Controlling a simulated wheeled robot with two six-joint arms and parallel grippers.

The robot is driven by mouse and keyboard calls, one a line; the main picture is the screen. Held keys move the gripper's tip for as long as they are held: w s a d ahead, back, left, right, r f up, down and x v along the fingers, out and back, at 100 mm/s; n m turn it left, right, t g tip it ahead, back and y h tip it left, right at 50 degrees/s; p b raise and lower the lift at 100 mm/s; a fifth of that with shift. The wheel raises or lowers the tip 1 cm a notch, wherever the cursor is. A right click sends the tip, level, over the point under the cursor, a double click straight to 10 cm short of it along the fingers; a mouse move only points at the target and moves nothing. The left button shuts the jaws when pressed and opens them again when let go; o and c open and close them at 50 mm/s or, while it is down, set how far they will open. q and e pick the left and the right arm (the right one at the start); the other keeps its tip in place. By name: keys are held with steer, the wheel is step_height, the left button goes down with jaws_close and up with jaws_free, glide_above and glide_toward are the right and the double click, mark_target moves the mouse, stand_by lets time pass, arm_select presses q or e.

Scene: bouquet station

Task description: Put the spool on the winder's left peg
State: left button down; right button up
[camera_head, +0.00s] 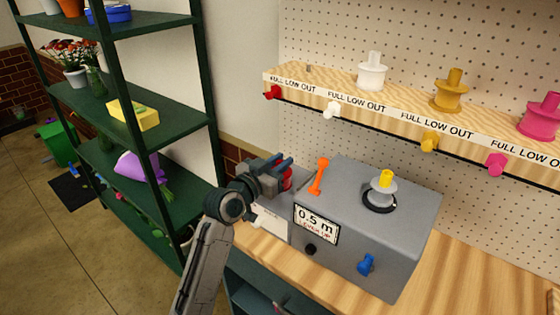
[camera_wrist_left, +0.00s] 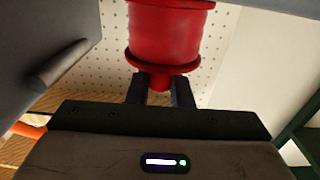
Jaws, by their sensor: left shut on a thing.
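My left gripper (camera_head: 280,172) is shut on a red spool (camera_head: 287,179), at the left end of the grey winder (camera_head: 352,225). In the left wrist view the red spool (camera_wrist_left: 170,38) fills the top middle, its narrow end between the fingers (camera_wrist_left: 160,92). The winder has an orange lever (camera_head: 319,175), a label reading "0.5 m LEVER UP" (camera_head: 316,224), and a grey hub with a yellow top (camera_head: 384,188) on its right side. I cannot make out the left peg; my gripper covers that area. My right gripper is not in view.
A wooden ledge (camera_head: 380,104) above the winder holds white (camera_head: 372,72), yellow (camera_head: 450,92) and pink (camera_head: 542,118) spools. A green shelf rack (camera_head: 200,75) stands at the left. Bare bench top (camera_head: 462,262) shows right of the winder.

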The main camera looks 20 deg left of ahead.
arm_select(q)
steer(key=shift+f, duration=0.1)
steer(key=c, duration=1.3)
jaws_free()
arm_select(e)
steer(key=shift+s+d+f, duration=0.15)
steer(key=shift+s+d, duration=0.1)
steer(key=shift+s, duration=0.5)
arm_select(q)
steer(key=shift+s, duration=0.2)
steer(key=b+v, duration=0.2)
steer(key=v, duration=0.9)
steer(key=shift+s, duration=0.3)
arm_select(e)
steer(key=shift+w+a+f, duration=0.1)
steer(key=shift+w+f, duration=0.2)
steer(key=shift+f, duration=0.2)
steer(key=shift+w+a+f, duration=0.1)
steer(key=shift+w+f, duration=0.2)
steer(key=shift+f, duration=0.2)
